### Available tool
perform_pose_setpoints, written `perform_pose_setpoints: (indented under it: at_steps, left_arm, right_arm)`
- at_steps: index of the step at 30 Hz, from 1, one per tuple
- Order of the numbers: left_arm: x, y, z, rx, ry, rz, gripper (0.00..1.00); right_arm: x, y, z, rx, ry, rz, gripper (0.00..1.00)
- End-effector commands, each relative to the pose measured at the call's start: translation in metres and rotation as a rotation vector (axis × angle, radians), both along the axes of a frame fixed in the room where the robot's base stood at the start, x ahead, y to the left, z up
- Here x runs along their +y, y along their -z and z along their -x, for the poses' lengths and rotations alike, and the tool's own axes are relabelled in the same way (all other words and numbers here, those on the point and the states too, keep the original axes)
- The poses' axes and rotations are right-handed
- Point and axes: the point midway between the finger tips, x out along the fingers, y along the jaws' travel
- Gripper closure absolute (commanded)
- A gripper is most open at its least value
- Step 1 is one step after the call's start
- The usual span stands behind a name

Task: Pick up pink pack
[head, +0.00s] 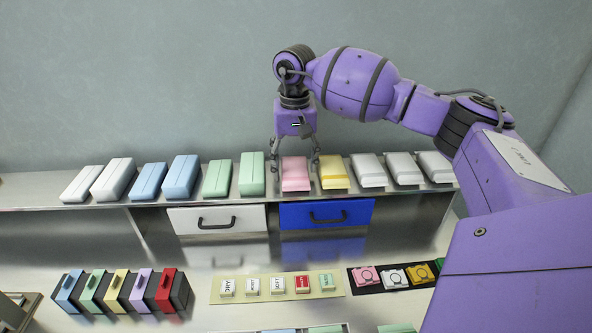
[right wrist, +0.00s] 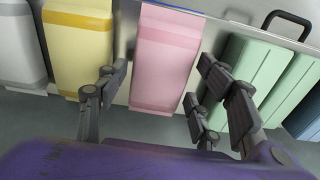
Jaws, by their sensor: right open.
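The pink pack (head: 295,174) lies on the shelf between a green pack (head: 251,174) and a yellow pack (head: 332,174). My right gripper (head: 296,166) is above it with its fingers open, one on each side of the pack. In the right wrist view the pink pack (right wrist: 166,55) sits between the two fingers (right wrist: 158,95), with a visible gap on each side. The left finger there is near the yellow pack (right wrist: 78,45) and the right fingers are near the green packs (right wrist: 255,80). My left gripper is not in view.
The shelf (head: 145,198) also holds white and blue packs on the left and several grey-white packs (head: 402,168) on the right. Below are a white drawer (head: 185,221) and a blue drawer (head: 290,216). A lower counter carries coloured boxes (head: 120,291) and a label board (head: 218,297).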

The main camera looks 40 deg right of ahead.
Motion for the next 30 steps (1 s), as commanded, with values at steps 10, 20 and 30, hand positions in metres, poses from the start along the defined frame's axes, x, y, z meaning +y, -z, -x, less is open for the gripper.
perform_pose_setpoints:
  at_steps: [10, 20, 30]
  left_arm:
    - [-0.0002, 0.0015, 0.0053, 0.01, -0.002, 0.001, 0.6]
    - [-0.0007, 0.0018, 0.0049, 0.01, 0.0, 0.001, 0.6]
    - [-0.0023, 0.0013, -0.0022, 0.0, 0.003, 0.003, 0.6]
  right_arm:
    - [0.0005, 0.0109, 0.0002, 0.001, -0.001, -0.001, 0.4]
    - [0.0003, 0.0104, 0.0001, 0.001, -0.001, -0.001, 0.76]
    - [0.0, 0.0015, -0.0004, 0.0, -0.001, 0.0, 0.76]
